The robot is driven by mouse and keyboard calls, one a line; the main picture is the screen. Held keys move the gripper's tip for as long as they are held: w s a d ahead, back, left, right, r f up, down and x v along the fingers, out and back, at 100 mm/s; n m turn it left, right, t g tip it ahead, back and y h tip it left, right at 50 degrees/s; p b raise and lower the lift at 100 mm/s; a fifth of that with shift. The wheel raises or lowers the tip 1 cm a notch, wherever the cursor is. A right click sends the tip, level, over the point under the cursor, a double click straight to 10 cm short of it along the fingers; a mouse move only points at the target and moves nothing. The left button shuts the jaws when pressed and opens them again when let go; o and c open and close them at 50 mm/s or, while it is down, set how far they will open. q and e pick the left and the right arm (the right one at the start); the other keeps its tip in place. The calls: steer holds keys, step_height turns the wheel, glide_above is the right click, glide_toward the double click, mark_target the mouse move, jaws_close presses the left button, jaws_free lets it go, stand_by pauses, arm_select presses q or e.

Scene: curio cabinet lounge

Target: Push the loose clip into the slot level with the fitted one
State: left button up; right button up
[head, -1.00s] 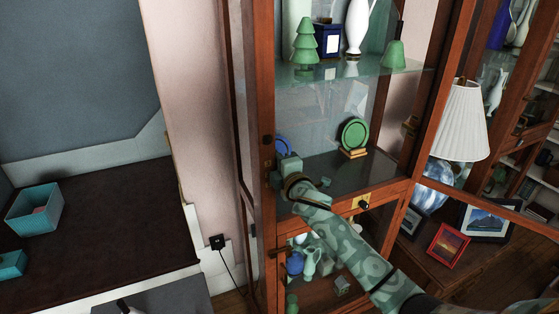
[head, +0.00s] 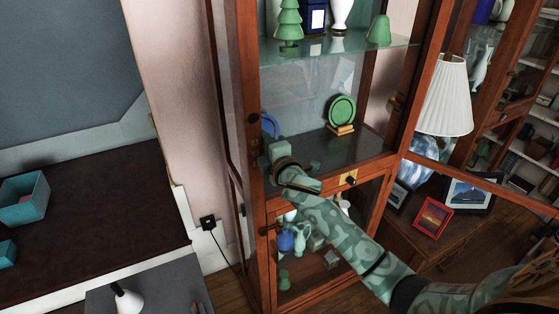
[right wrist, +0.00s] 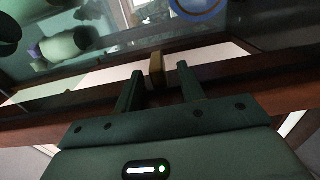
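A small brass-coloured block (right wrist: 156,69), which looks like the loose clip, stands at the edge of a cabinet rail in the right wrist view. My right gripper (right wrist: 159,78) is open, its two dark fingers on either side of the block with a visible gap to each. I cannot make out the slot or the fitted clip. My left gripper is out of view.
The cabinet's lower shelf holds a green disc (head: 341,110) on a stand and a blue round object (head: 269,126) near my gripper. Glass shelves with ornaments are above. A lamp (head: 446,95) and framed pictures (head: 433,217) stand right. A teal box (head: 24,198) sits left.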

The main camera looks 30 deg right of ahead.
steer(key=s+p, duration=0.1)
steer(key=s, duration=1.3)
steer(key=shift+a, duration=0.4)
steer(key=s+d+f+m+g, duration=0.1)
steer(key=s+f+m+g, duration=0.2)
steer(key=f, duration=1)
steer(key=d+f+m+g, duration=0.1)
steer(key=f+m+g, duration=0.25)
steer(key=f, duration=0.95)
steer(key=s+f+m+g, duration=0.3)
steer(key=s+f, duration=0.6)
steer(key=f, duration=0.4)
steer(key=s+a+f+m+g, duration=0.1)
steer(key=s+f+g, duration=0.1)
steer(key=s+f, duration=0.4)
steer(key=s+a+f+m+g+b, duration=0.1)
steer(key=s+f, duration=0.4)
steer(key=s, duration=1.1)
steer(key=s+a+f+m+g+y, duration=0.1)
steer(key=s+f, duration=0.5)
steer(key=s, duration=0.6)
steer(key=a+m+g, duration=0.1)
steer(key=a+g, duration=0.1)
steer(key=g, duration=0.1)
steer(key=shift+a+f+g+b, duration=0.15)
steer(key=shift+f+g+b, duration=0.15)
steer(key=shift+g+b, duration=0.1)
